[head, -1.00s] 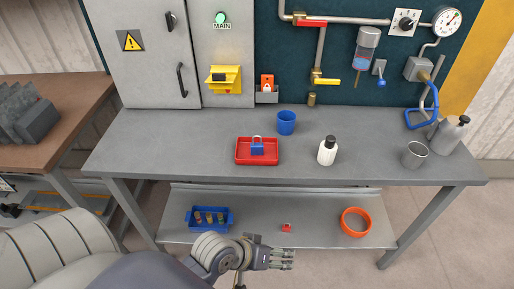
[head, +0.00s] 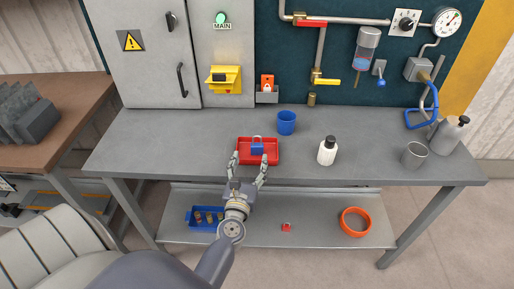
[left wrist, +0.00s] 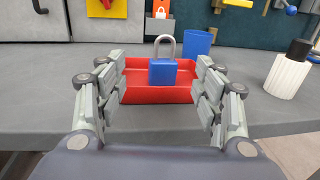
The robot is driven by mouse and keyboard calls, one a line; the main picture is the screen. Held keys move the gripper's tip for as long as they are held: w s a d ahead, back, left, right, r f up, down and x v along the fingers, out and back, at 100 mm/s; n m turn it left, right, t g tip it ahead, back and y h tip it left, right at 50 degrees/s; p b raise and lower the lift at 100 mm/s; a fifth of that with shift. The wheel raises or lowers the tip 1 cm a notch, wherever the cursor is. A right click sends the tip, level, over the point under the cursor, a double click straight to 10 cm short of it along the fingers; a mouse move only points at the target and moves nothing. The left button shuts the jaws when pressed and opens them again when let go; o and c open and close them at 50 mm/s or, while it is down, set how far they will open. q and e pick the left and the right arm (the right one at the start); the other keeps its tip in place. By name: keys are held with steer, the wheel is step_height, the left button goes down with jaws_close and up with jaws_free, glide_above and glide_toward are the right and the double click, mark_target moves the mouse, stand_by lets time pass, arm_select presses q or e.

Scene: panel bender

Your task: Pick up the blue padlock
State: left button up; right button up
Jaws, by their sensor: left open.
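The blue padlock (head: 257,149) stands upright in a shallow red tray (head: 271,160) on the grey workbench. In the left wrist view the padlock (left wrist: 163,72) has a silver shackle and sits between my fingers in the picture, beyond their tips. My left gripper (head: 249,158) is open and empty at the front edge of the tray, its two fingers spread wide and pointing toward the padlock. The wrist view also shows both fingers of the left gripper (left wrist: 160,95) apart. My right gripper is not in view.
A blue cup (head: 287,123) stands behind the tray, and a white bottle (head: 327,151) with a black cap to its right. A metal cup (head: 414,155) and grey bottle (head: 449,136) stand far right. The lower shelf holds a blue bin (head: 190,217) and an orange ring-shaped container (head: 355,222).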

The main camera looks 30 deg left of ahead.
mark_target(257, 144)
arm_select(q)
steer(key=x, duration=0.4)
steer(key=shift+w+a+p, duration=0.15)
steer(key=shift+w+p, duration=0.2)
steer(key=shift+p, duration=0.05)
steer(key=w, duration=0.1)
steer(key=w+p, duration=0.1)
steer(key=w+a+r, duration=0.1)
steer(key=w, duration=0.1)
steer(key=shift+w+a, duration=0.1)
steer(key=shift+w, duration=0.05)
steer(key=shift+w+a+f+p, duration=0.2)
steer(key=shift+w+p, duration=0.1)
steer(key=shift+w, duration=0.15)
steer(key=shift+s+r, duration=0.1)
steer(key=shift+c, duration=1)
steer(key=c, duration=0.9)
steer(key=shift+c, duration=0.5)
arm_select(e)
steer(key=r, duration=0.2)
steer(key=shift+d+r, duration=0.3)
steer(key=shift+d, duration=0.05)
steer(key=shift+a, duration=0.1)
